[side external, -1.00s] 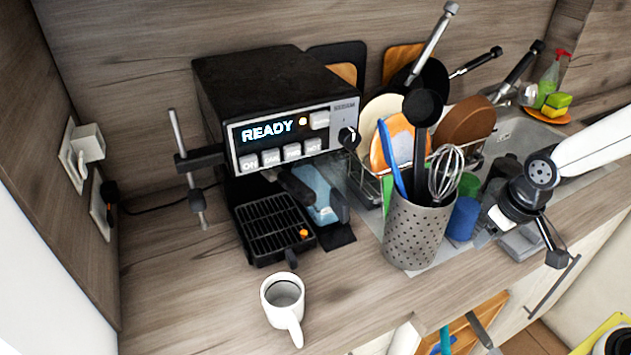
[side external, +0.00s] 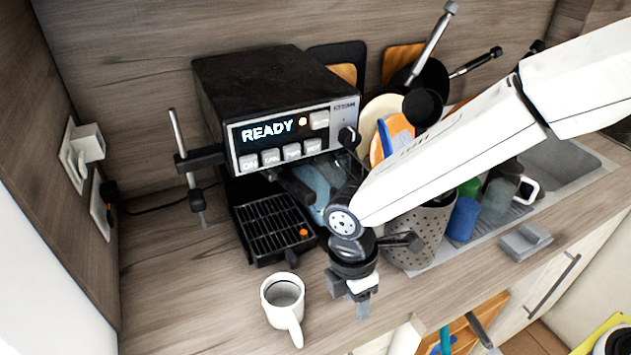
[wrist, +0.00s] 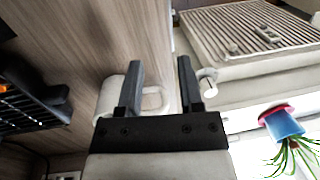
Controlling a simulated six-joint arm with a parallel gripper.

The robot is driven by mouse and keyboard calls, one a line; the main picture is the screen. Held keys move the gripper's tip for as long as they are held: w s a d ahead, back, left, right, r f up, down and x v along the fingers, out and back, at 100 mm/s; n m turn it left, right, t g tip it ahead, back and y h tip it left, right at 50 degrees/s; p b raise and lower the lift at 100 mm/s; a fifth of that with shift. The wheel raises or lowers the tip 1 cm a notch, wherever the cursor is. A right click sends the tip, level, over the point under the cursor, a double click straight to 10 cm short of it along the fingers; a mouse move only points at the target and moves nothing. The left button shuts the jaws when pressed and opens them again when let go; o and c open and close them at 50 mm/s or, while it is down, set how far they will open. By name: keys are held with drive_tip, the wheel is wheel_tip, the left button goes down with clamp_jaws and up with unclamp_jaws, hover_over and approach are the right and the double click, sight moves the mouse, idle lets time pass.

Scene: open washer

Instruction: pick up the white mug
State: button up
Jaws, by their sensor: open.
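The white mug (side external: 280,293) stands upright on the wooden counter in front of the coffee machine, its handle pointing toward the front edge. My gripper (side external: 361,304) is to the right of the mug in the side view, apart from it, with its fingers pointing down. In the wrist view my gripper (wrist: 160,65) is open and empty. The mug (wrist: 106,98) shows partly behind the left finger there, with its handle loop seen between the fingers. The depth between fingers and handle is hard to tell.
The coffee machine (side external: 262,95) and its drip tray (side external: 272,228) stand behind the mug. A perforated utensil holder (side external: 430,230) is behind my wrist, partly hidden by my arm. The counter left of the mug is clear. In the wrist view a potted plant (wrist: 285,124) shows lower right.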

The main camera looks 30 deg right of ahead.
sight(296, 310)
drive_tip(key=w+a+r+n, duration=0.1)
drive_tip(key=a, duration=0.1)
drive_tip(key=w+a+r+n+t, duration=0.1)
drive_tip(key=w+a, duration=0.1)
drive_tip(key=a, duration=0.1)
drive_tip(key=w+a+r+n+t, duration=0.1)
drive_tip(key=a+n, duration=0.1)
drive_tip(key=a, duration=0.1)
drive_tip(key=shift+w+a+r+y, duration=0.15)
drive_tip(key=shift+w+y, duration=0.05)
drive_tip(key=shift+y, duration=0.1)
drive_tip(key=shift+f, duration=1.3)
drive_tip(key=shift+f, duration=0.1)
drive_tip(key=shift+f, duration=2.5)
clamp_jaws()
